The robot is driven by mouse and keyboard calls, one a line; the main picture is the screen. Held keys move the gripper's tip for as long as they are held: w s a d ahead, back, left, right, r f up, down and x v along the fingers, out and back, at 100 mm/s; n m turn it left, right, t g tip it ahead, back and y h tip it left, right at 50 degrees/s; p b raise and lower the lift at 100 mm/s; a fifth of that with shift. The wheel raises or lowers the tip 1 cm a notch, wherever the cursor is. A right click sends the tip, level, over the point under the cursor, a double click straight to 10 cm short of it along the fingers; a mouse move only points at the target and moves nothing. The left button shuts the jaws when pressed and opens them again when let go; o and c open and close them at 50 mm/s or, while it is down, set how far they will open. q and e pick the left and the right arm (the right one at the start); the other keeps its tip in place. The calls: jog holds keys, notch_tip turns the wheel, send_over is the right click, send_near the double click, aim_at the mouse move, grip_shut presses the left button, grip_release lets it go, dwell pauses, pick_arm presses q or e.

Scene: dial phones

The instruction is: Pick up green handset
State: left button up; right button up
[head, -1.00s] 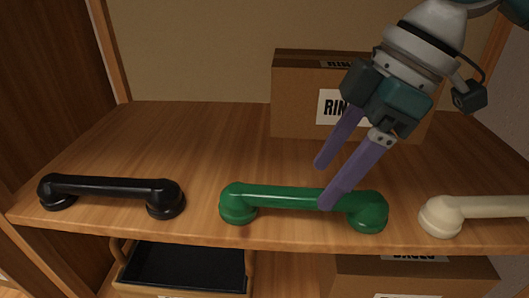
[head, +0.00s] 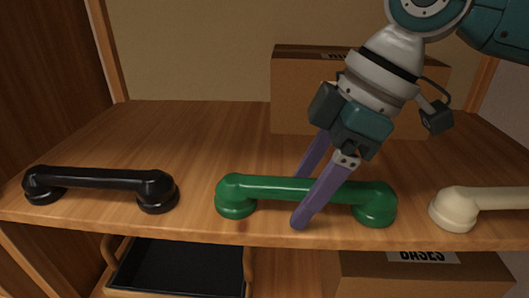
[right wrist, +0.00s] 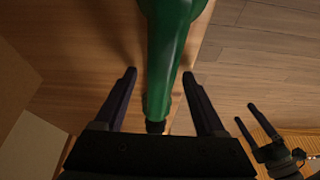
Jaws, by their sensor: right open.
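The green handset (head: 262,189) lies on the wooden shelf near its front edge, between a black and a cream handset. My right gripper (head: 299,202) is open, with one purple finger in front of the green handset's bar and the other behind it. In the right wrist view, the green handset (right wrist: 168,60) runs between the two open fingers (right wrist: 165,95), with a gap on each side. My left gripper does not show clearly in the head view.
The black handset (head: 95,178) is at the left and the cream handset (head: 490,200) at the right. A cardboard box (head: 290,90) stands behind on the shelf (head: 180,140). Below are a black tray (head: 180,268) and another box (head: 430,275).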

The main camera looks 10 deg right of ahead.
jog(key=shift+f, duration=0.2)
dwell(0.4)
grip_shut()
dwell(0.5)
